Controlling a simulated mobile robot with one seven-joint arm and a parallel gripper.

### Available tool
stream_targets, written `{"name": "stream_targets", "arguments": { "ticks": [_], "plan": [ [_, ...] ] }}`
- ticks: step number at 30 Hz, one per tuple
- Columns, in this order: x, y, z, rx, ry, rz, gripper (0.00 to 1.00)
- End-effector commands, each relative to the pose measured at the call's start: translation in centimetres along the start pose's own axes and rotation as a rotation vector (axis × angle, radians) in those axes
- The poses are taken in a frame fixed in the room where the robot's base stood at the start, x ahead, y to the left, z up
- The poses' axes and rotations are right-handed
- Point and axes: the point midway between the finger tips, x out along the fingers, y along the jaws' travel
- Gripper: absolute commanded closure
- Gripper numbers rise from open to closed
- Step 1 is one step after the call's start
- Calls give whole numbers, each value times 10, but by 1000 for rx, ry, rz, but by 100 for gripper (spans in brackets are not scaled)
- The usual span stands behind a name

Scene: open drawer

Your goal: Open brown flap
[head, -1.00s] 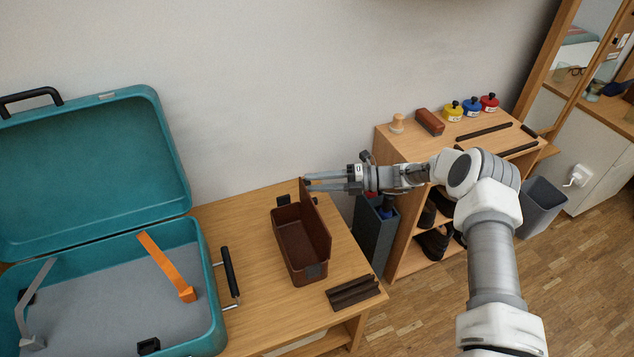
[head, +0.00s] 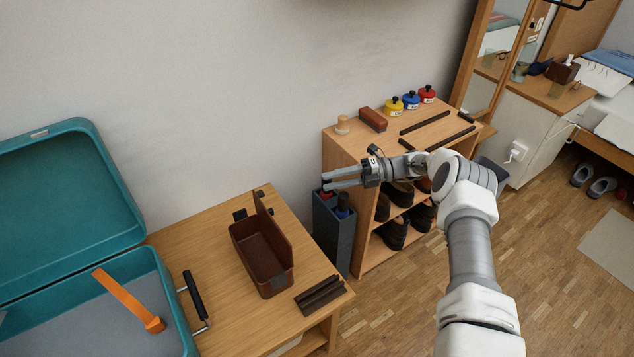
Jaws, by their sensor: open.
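The brown box (head: 262,284) stands on the wooden table, with its inside visible from above. Its brown flap (head: 274,231) stands upright along the right side of the box, so the box is open at the top. My gripper (head: 325,182) is to the right of the flap and apart from it, over the grey bin beside the table. Its fingers point left, spread apart with nothing between them.
An open teal suitcase (head: 75,190) lies at the left, with an orange strap (head: 128,300). Dark brown bars (head: 319,296) lie on the table (head: 216,262) near its front corner. A grey bin (head: 331,237) and a wooden shoe shelf (head: 360,150) stand at the right.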

Motion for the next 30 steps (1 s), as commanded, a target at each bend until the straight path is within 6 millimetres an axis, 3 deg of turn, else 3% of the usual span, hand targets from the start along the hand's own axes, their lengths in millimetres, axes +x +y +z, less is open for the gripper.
{"name": "stream_targets", "arguments": {
  "ticks": [10, 17, 19, 23, 27, 30],
  "plan": [
    [-4, 0, 0, 0, 0, 0, 57],
    [-1, 0, -1, -3, 11, -7, 99],
    [12, -3, -7, -14, 51, -34, 100],
    [59, -16, -35, -82, 239, -158, 100],
    [108, -36, -88, -226, 569, -338, 100],
    [124, -46, -123, -348, 819, -439, 100]
  ]
}}
